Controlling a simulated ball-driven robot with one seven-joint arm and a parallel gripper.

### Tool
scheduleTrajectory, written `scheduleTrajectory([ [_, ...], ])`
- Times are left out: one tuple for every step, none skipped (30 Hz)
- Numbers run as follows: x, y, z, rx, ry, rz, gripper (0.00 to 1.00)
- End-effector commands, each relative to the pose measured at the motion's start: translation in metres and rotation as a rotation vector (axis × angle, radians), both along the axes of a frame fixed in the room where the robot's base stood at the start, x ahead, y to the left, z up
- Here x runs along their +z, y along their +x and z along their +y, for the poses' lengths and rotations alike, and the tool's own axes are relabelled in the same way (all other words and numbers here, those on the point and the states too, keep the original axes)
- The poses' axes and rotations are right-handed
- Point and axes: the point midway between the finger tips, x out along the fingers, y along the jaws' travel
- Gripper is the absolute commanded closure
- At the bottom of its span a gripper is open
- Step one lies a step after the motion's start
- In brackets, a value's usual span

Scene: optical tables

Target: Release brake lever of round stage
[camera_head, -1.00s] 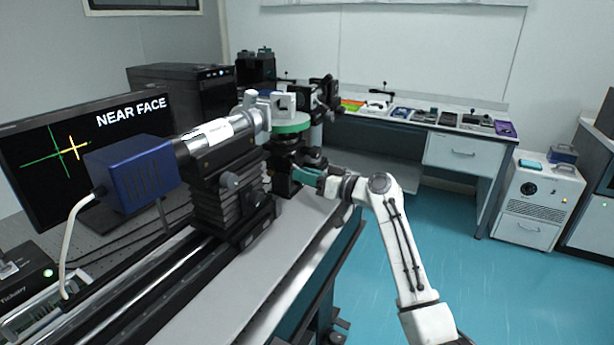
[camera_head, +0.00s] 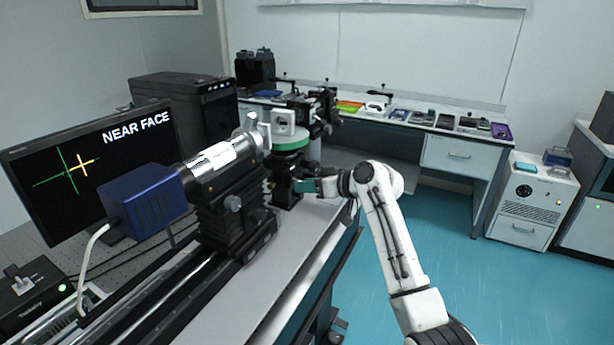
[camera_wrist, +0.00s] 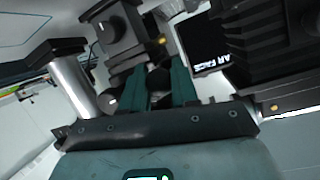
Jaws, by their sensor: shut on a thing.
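The round stage (camera_head: 289,143) has a green rim and stands on a dark mount at the far end of the rail, with a pale block (camera_head: 284,122) on top. My gripper (camera_head: 303,186) reaches in from the right, low at the dark mount under the green rim. In the wrist view, the two teal fingers of my gripper (camera_wrist: 163,75) are close together on a small dark part, which seems to be the brake lever. The fingers and mount mostly hide it, so its angle cannot be told.
A blue-boxed optical tube (camera_head: 150,200) stands left of the stage, beside a monitor (camera_head: 80,165) reading NEAR FACE with a green and yellow cross. A silver post (camera_wrist: 80,85) is close left of my fingers.

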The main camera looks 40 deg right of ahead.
Motion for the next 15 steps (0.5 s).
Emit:
scheduleTrajectory([
  [0.014,0.001,0.001,0.001,-0.017,0.041,1.0],
  [0.015,0.0,0.0,0.001,-0.027,0.07,1.0],
  [0.017,0.001,0.0,0.001,-0.04,0.104,1.0],
  [0.019,0.001,0.0,0.001,-0.049,0.131,1.0],
  [0.02,0.001,0.0,0.002,-0.059,0.159,1.0],
  [0.022,0.001,0.0,0.001,-0.072,0.194,1.0],
  [0.023,0.001,0.001,0.001,-0.082,0.221,1.0],
  [0.025,0.001,0.0,0.001,-0.09,0.247,1.0],
  [0.026,0.001,0.0,0.001,-0.103,0.281,1.0],
  [0.027,0.001,0.0,0.001,-0.112,0.307,1.0],
  [0.029,0.002,0.001,0.001,-0.122,0.331,1.0],
  [0.03,0.002,0.001,0.001,-0.135,0.364,1.0],
  [0.031,0.003,0.001,0.001,-0.141,0.388,1.0],
  [0.032,0.003,0.001,0.0,-0.151,0.41,1.0],
  [0.033,0.003,0.001,0.001,-0.161,0.44,1.0],
])
